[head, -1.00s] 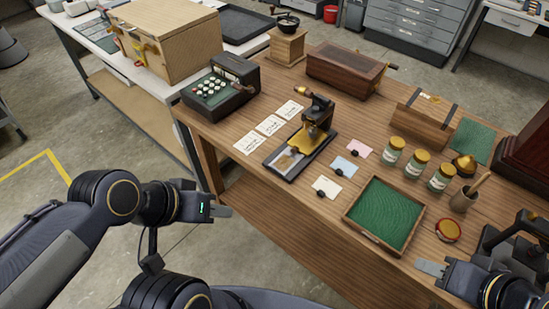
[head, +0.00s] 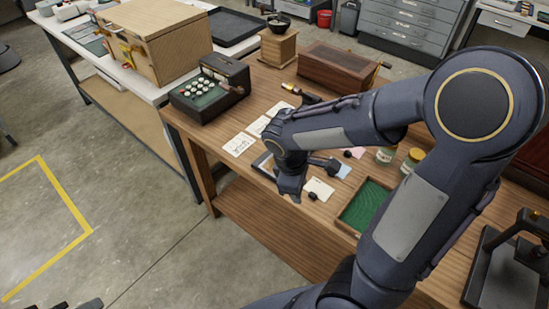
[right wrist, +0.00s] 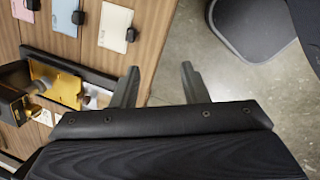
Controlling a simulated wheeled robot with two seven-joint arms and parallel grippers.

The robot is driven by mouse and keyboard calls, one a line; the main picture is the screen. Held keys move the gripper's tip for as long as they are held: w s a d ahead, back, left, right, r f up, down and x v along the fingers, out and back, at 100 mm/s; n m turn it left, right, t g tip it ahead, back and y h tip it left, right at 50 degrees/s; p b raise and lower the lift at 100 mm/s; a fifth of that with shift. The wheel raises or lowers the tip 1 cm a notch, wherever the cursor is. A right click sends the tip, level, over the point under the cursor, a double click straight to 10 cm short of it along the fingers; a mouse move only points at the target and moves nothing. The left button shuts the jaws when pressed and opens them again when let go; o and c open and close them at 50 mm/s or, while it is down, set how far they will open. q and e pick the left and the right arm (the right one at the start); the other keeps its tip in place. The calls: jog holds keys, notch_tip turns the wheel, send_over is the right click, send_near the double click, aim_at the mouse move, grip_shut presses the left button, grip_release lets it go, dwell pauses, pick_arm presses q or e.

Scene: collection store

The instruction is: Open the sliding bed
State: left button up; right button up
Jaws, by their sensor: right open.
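The small press with the sliding bed stands near the table's front edge. In the head view my right arm covers most of it, and only the bed's dark left edge (head: 262,163) and the lever handle show. In the right wrist view the bed's black frame (right wrist: 75,65) and brass-coloured plate (right wrist: 66,90) lie left of my right gripper (right wrist: 158,75). That gripper is open and empty, its fingers near the table edge beside the end of the bed, apart from it. How far the bed is out is hard to tell.
White cards (head: 239,145) lie left of the press; pink, blue and white cards (right wrist: 115,27) lie on its other side. A green-lined tray (head: 366,207) and jars (head: 386,154) are to the right. A keyed machine (head: 210,90) stands behind left. Floor in front is clear.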

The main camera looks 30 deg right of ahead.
jog(key=w+f+n+h, duration=0.2)
jog(key=w, duration=0.1)
jog(key=w+f+n+h+b, duration=0.1)
jog(key=w+n+h, duration=0.1)
jog(key=w+n, duration=0.1)
jog(key=w+d+f+n+t+h+b, duration=0.1)
jog(key=w+f+n+h, duration=0.1)
jog(key=w, duration=0.1)
jog(key=shift+f+n+h, duration=0.3)
jog(key=shift+f+n, duration=0.05)
jog(key=shift+n, duration=0.05)
jog(key=w+n+t+h, duration=0.1)
jog(key=w+n, duration=0.1)
jog(key=w+a+n+t+h, duration=0.1)
jog(key=w, duration=0.1)
jog(key=w+a+n+t+h+b, duration=0.1)
jog(key=w+n+t, duration=0.1)
jog(key=shift+w+a+f+n, duration=0.2)
jog(key=shift+w+f+n, duration=0.05)
jog(key=shift+n, duration=0.05)
jog(key=shift+w+d, duration=0.1)
jog(key=shift+w, duration=0.1)
jog(key=p+x, duration=0.1)
jog(key=x, duration=0.6)
jog(key=shift+w+d, duration=0.1)
jog(key=shift+d, duration=0.1)
grip_shut()
